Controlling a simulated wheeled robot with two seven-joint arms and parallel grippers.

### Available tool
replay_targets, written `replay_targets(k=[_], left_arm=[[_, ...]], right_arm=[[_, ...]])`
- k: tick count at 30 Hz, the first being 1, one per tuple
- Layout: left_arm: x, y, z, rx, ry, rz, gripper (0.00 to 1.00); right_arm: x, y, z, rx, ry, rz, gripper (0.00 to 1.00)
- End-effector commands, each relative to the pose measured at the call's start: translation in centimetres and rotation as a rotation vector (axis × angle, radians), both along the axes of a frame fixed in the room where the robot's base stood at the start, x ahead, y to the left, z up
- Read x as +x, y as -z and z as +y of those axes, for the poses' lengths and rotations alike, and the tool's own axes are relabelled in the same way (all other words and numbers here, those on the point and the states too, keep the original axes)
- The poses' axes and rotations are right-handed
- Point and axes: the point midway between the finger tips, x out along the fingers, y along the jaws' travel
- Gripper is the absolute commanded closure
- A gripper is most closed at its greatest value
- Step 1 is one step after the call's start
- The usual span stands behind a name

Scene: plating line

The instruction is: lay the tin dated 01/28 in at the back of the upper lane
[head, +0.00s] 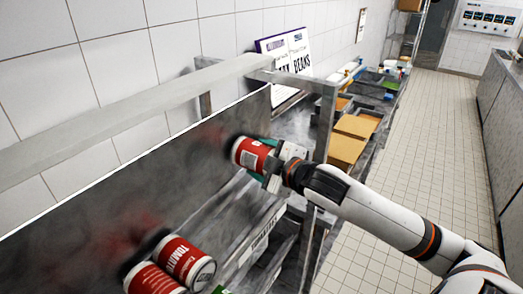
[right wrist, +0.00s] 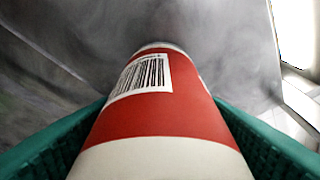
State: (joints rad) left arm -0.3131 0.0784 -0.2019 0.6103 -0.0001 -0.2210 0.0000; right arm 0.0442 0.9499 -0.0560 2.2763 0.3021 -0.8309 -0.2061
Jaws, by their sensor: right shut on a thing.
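My right gripper (head: 268,161) is shut on a red and white tin (head: 247,153). The tin lies on its side in the jaws, close to the grey metal panel (head: 100,205) of the rack. In the right wrist view the tin (right wrist: 160,115) sits between the two green fingers, with a barcode label facing the camera. I see no readable date on it. Two red tomato tins, one (head: 187,261) and another (head: 152,279), lie side by side at the lower left of the head view. Their dates are not readable. My left gripper is not in view.
A grey rail (head: 120,110) runs above the panel, with an upright post (head: 325,125) to the right of the held tin. A labelled lane edge (head: 262,235) is below it. Orange-brown boards (head: 346,148) lie on the counter beyond. The tiled floor at right is clear.

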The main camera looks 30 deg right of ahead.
Motion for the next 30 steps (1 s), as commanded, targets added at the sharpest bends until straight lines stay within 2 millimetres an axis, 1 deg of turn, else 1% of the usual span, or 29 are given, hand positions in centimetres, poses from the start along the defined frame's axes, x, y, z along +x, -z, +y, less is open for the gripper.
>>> replay_targets(k=[6, 9, 12, 21, 25, 30], left_arm=[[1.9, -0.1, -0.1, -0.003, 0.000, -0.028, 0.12], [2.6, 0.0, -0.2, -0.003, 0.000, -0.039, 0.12], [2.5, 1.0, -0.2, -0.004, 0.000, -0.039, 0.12], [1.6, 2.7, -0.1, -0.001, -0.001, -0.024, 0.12], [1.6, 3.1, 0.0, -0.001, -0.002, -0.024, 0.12], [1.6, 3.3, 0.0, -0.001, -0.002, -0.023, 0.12]], right_arm=[[0.0, 2.1, 0.0, 0.001, 0.001, -0.002, 0.72], [0.0, 3.2, 0.0, 0.001, 0.000, -0.001, 0.72], [0.0, 4.3, 0.0, -0.001, 0.001, -0.003, 0.72], [0.0, 6.9, 0.0, -0.001, -0.001, -0.003, 0.72], [0.0, 7.5, 0.0, -0.001, 0.000, -0.004, 0.72], [0.0, 7.9, 0.0, -0.001, 0.000, -0.004, 0.72]])
